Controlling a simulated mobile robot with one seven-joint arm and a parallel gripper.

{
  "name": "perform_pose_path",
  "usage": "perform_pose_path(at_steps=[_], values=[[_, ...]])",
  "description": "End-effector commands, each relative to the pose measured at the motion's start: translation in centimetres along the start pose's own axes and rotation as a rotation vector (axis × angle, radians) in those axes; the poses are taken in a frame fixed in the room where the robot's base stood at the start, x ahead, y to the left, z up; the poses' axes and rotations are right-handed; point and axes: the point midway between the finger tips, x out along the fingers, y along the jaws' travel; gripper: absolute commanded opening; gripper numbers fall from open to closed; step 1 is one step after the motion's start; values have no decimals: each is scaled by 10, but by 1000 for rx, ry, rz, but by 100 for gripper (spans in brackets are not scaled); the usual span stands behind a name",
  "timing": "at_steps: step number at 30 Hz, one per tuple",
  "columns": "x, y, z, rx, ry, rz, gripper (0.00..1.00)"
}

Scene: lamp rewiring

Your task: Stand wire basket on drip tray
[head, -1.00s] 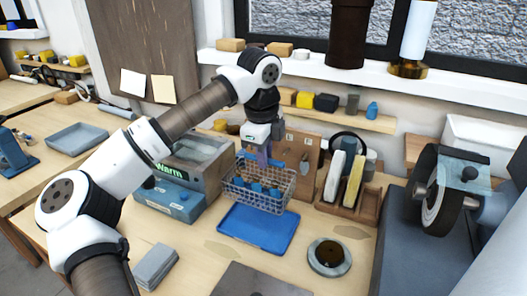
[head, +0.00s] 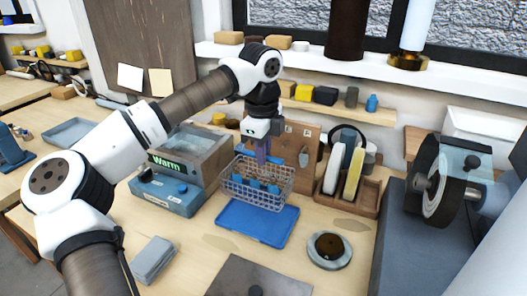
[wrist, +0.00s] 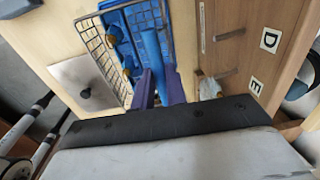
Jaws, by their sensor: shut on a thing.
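The wire basket (head: 258,187) is a grey mesh basket with blue pieces inside. It hangs level in the head view, overlapping the back edge of the blue drip tray (head: 257,222); its exact height is hard to tell. My gripper (head: 263,160) points down and is shut on the basket's blue handle. In the wrist view my gripper's purple fingers (wrist: 160,88) close around the blue handle bar (wrist: 151,48), with the basket mesh (wrist: 95,45) beyond. The front of the tray is bare in the head view; its back is hidden behind the basket.
A grey-blue machine reading "Warm" (head: 170,192) stands close left of the basket. A tool board (head: 300,145) stands behind, and a wooden rack (head: 349,196) is to the right. A round dark-centred disc (head: 329,250) lies right of the tray. Bare bench lies left of the tray.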

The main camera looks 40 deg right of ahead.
Motion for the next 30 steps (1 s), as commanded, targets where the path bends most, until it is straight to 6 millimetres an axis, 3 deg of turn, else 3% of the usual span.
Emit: perform_pose_path(at_steps=[30], values=[[90, 6, 0, 0, -1, -1, 0]])
